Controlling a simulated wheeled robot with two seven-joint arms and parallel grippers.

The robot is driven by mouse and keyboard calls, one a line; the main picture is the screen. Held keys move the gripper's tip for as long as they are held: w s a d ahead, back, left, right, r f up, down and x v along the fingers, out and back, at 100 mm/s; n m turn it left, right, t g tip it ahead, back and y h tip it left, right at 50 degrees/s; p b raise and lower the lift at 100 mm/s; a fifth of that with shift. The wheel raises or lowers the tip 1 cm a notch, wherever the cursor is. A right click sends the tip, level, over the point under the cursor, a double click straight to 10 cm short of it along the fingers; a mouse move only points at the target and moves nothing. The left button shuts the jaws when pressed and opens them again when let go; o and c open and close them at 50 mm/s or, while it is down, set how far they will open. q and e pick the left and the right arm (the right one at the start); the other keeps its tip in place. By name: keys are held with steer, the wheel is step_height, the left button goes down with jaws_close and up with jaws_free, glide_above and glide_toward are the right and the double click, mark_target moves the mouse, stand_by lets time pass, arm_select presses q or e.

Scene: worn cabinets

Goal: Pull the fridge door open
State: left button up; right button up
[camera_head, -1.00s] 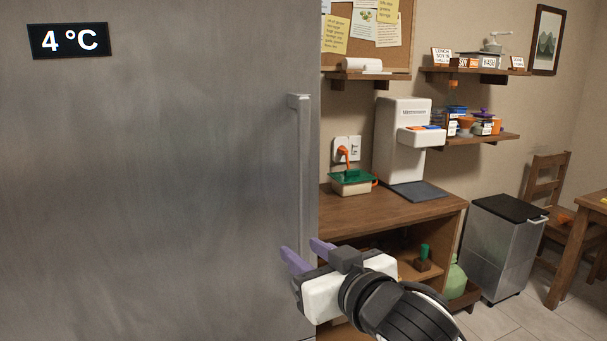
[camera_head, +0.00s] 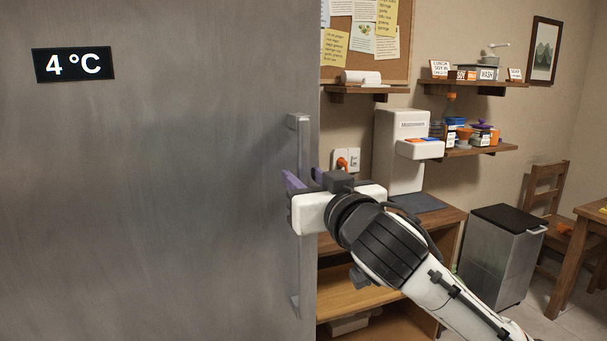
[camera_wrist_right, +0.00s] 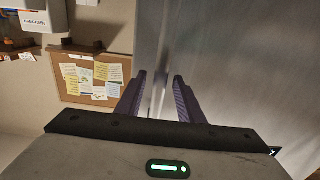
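The fridge door (camera_head: 170,200) is a large grey metal panel filling the left of the head view, with a black 4 °C display (camera_head: 73,65). Its tall vertical handle (camera_head: 305,265) stands near the door's right edge. My right gripper (camera_head: 302,180), white with purple fingers, is at the handle, around its middle, and hides part of it. In the right wrist view the two fingers (camera_wrist_right: 158,88) are apart and point at the door, with a pale vertical strip, seemingly the handle, between them. Contact cannot be told. My left gripper is not in view.
Right of the fridge is a wooden shelf unit (camera_head: 350,297) with a white machine (camera_head: 398,150) on top. Wall shelves (camera_head: 480,150), a corkboard (camera_head: 335,15), a metal bin (camera_head: 495,265) and a wooden chair (camera_head: 545,200) stand beyond. Some floor shows beside the bin.

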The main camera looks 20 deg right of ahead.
steer(key=shift+w, duration=0.55)
jaws_close()
